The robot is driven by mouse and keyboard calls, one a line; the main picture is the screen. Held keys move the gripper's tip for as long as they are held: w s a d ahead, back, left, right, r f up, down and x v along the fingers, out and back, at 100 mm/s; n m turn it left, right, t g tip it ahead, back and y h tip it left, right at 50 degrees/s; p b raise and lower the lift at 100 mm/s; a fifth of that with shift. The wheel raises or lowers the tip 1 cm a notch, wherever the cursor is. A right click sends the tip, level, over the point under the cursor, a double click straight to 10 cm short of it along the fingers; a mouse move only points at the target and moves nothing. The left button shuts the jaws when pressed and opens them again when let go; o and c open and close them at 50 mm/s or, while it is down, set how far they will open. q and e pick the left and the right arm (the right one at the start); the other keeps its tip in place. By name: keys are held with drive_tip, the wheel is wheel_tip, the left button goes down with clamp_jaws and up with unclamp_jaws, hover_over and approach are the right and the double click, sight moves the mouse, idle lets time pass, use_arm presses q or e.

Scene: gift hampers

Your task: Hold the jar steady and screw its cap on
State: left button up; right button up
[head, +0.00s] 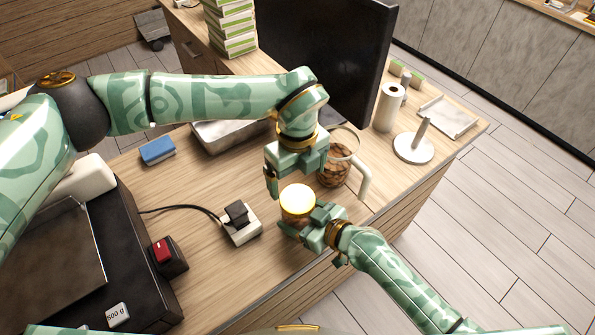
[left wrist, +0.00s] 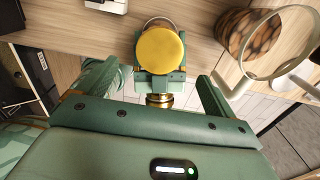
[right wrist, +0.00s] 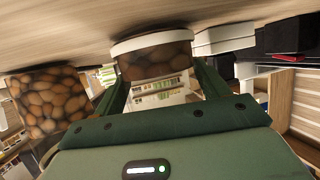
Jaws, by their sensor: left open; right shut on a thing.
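The jar (head: 296,216) stands upright near the table's front edge, with brown contents; it also shows in the right wrist view (right wrist: 153,62). A round yellow cap (head: 297,198) sits on top of it and shows from above in the left wrist view (left wrist: 160,50). I cannot tell how tightly it is seated. My right gripper (head: 308,222) is shut on the jar's side from the front right. My left gripper (head: 290,182) is open above the cap, its fingers pointing down and apart from it. The jar's threads are hidden.
A paper roll (head: 389,107) and a white stand (head: 413,149) are at the back right.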

sight(298, 198)
use_arm(q)
wheel_tip(298, 198, down, 8)
drive_tip(key=shift+r, duration=0.15)
idle(0.4)
drive_tip(key=c, duration=1.1)
drive_tip(key=m, duration=0.6)
drive_tip(key=shift+m, duration=0.3)
drive_tip(key=o, duration=1.1)
drive_tip(key=shift+r, duration=0.15)
